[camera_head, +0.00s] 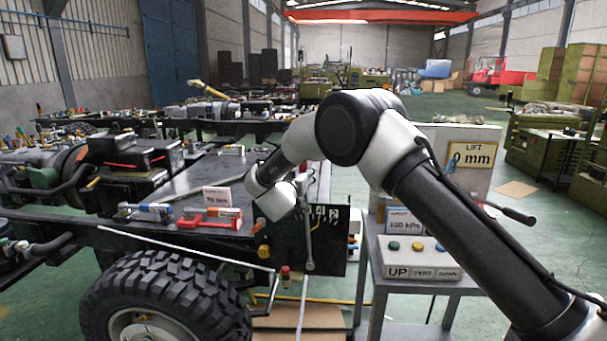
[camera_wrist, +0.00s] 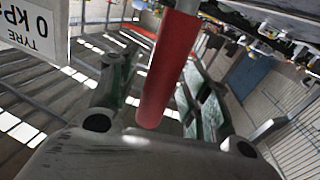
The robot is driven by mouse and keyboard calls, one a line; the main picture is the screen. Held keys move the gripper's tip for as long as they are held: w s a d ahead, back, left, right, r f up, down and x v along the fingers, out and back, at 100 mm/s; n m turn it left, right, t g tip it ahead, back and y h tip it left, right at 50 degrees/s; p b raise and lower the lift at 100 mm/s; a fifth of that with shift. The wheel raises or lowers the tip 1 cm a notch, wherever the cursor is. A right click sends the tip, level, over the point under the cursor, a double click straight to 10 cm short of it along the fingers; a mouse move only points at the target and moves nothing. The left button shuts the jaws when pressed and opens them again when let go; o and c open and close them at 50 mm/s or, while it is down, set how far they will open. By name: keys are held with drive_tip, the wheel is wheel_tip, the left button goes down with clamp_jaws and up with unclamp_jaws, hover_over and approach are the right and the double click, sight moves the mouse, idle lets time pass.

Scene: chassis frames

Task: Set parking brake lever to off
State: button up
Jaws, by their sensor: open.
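In the wrist view a red cylindrical handle (camera_wrist: 168,72), which looks like a lever grip, reaches down between the two fingers of my gripper (camera_wrist: 155,80). The fingers are spread, one on each side of it, with visible room. I cannot tell whether either finger touches it. In the head view my arm's end hangs by the dark panel (camera_head: 330,255) at the chassis corner. A thin grey lever (camera_head: 308,238) stands against this panel. The fingers and the red handle cannot be made out there, and no brake marking is readable.
A large tyre (camera_head: 170,300) lies below the chassis deck (camera_head: 190,180). The tyre-pressure sign (camera_wrist: 32,28) is close in the wrist view.

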drive_tip(key=shift+c, duration=0.2)
clamp_jaws()
drive_tip(key=d+f+m, duration=0.1)
drive_tip(key=d+m, duration=0.1)
drive_tip(key=d, duration=0.6)
drive_tip(key=d+f+m+g, duration=0.1)
drive_tip(key=d+m, duration=0.1)
drive_tip(key=d, duration=0.6)
drive_tip(key=shift+s+f+m, duration=0.3)
drive_tip(key=shift+m, duration=0.1)
drive_tip(key=shift+d, duration=0.2)
drive_tip(key=shift+o, duration=0.2)
unclamp_jaws()
drive_tip(key=shift+d, duration=0.15)
